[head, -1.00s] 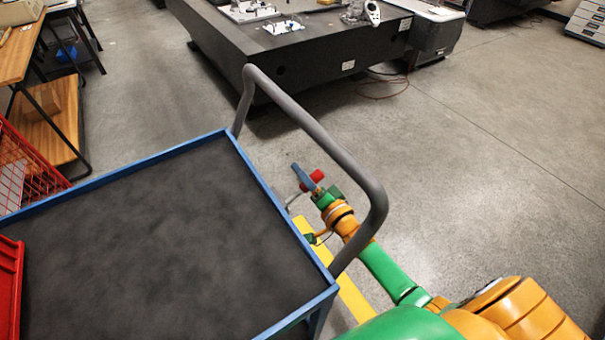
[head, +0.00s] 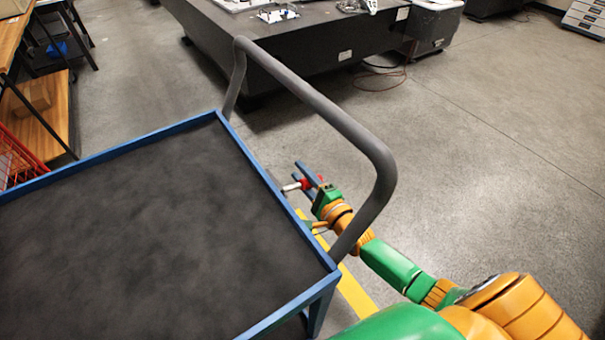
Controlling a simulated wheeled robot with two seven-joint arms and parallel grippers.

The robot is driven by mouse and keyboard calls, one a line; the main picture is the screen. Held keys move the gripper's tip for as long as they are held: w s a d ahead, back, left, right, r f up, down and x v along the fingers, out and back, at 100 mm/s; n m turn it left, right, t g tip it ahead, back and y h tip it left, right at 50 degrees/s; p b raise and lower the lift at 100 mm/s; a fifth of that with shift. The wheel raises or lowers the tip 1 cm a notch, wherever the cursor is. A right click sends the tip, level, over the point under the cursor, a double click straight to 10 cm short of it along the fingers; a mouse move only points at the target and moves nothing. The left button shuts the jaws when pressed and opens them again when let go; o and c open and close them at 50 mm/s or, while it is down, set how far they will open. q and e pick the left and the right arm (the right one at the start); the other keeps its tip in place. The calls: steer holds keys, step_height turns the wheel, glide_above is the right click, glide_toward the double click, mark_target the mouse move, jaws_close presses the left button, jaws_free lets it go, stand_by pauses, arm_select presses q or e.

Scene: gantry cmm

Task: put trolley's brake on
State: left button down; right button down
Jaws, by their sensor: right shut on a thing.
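The trolley (head: 330,268) has a blue frame, a dark top and a grey push handle (head: 350,125) at its right end. My right arm reaches there past the outside of the handle. The lever's lower end and the trolley's wheels are hidden by the trolley's top. My left gripper is not in view.
A large dark granite table (head: 290,50) stands behind the handle. A wooden bench (head: 12,42) and a red wire basket (head: 18,160) are at the left. A yellow stripe (head: 355,295) runs along the floor by the trolley. The floor at right is clear.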

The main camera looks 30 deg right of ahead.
steer(key=shift+a+f+m+b, duration=0.2)
steer(key=shift+f+m+b, duration=0.25)
steer(key=shift+m, duration=0.15)
steer(key=shift+a+f+m+b, duration=0.2)
steer(key=shift+f+m+b, duration=0.25)
steer(key=shift+m, duration=0.15)
steer(key=shift+s, duration=0.1)
steer(key=c, duration=0.6)
jaws_free()
steer(key=s, duration=0.4)
steer(key=s+d+p, duration=0.1)
steer(key=s, duration=0.2)
steer(key=shift+f, duration=0.1)
